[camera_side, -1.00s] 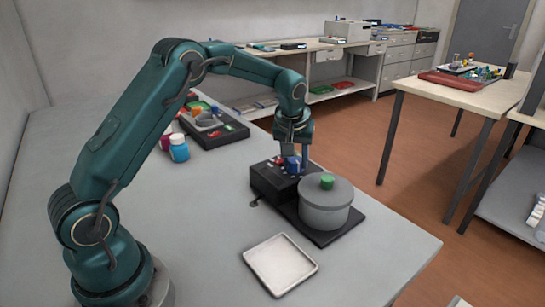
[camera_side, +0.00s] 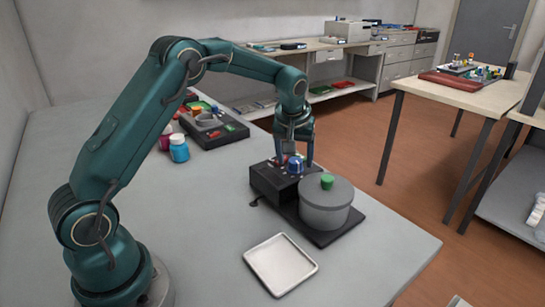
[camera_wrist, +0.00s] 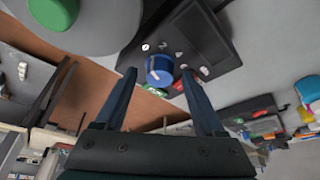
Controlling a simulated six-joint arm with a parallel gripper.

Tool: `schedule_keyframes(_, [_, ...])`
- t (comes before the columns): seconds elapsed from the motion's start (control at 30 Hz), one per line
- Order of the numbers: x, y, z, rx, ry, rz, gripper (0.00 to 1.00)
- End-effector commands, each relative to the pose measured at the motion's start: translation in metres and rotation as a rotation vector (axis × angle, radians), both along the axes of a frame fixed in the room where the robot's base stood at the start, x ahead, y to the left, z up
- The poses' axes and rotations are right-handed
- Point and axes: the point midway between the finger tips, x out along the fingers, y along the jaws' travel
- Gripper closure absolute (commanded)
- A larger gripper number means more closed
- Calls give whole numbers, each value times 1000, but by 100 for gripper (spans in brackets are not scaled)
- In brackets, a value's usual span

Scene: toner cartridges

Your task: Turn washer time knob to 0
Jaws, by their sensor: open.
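The blue time knob (camera_side: 294,165) stands on top of the black control box (camera_side: 268,183) of the washer. In the wrist view the knob (camera_wrist: 159,70) has a lighter blue top, with small white number marks around it. Its pointer direction is too small to tell. My gripper (camera_side: 298,153) is open just above the knob. In the wrist view my gripper (camera_wrist: 159,75) has one finger on each side of the knob, and the knob shows between the tips. I cannot tell whether a finger touches it.
A grey lidded pot (camera_side: 325,208) with a green lid handle stands beside the box on the same dark base. A white tray (camera_side: 280,265) lies in front. Bottles (camera_side: 179,149) and a dark tray (camera_side: 213,132) of items are farther back. The left tabletop is clear.

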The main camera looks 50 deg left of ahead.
Motion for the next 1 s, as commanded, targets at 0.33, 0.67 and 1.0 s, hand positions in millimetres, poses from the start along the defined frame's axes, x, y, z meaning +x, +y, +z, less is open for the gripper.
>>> schedule_keyframes(0.33, [-12,-10,39,0,-3,-1,29])
schedule_keyframes(0.67, [-13,-11,41,0,-1,-1,29])
schedule_keyframes(1.0, [-32,-32,113,6,-142,-44,29])
